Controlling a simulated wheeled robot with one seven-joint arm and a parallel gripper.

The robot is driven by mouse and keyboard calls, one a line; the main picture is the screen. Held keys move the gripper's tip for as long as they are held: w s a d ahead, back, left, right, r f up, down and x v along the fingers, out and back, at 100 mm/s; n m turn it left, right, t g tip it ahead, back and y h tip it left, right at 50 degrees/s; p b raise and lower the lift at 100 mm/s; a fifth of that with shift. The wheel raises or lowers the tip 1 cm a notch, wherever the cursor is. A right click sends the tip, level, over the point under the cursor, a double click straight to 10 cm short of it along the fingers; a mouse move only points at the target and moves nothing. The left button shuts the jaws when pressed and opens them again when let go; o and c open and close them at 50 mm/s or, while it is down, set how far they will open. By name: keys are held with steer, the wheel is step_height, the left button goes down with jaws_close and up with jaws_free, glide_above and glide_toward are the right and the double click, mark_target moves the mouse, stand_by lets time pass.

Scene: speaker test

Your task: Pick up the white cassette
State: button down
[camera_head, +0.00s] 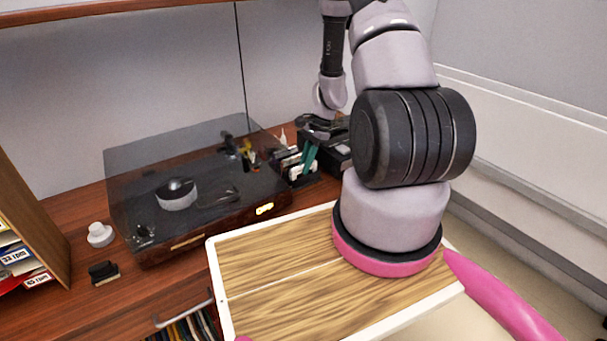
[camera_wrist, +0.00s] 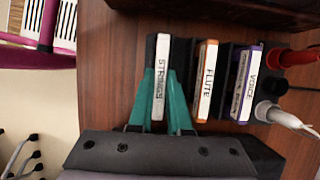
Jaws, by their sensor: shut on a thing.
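The white cassette (camera_wrist: 160,78) with a "STRINGS" label stands in the rack at the left of a row in the wrist view. My gripper (camera_wrist: 161,104) has its teal fingers on both sides of it and is shut on it. An orange-edged "FLUTE" cassette (camera_wrist: 207,80) and a purple-edged "VOICE" cassette (camera_wrist: 247,85) stand to its right, apart from the fingers. In the head view my gripper (camera_head: 309,156) is at the small cassette rack (camera_head: 302,181), partly hiding the cassettes.
A turntable with a dark clear lid (camera_head: 200,165) stands left of the rack. Red and white plugs, including a white one (camera_wrist: 268,112), lie right of the cassettes. A white knob-like object (camera_head: 100,235) and a small black object (camera_head: 103,272) are on the wooden surface at left.

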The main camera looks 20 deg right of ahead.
steer(key=shift+r, duration=0.1)
step_height(320, 180, up, 10)
steer(key=shift+r, duration=0.15)
stand_by(0.5)
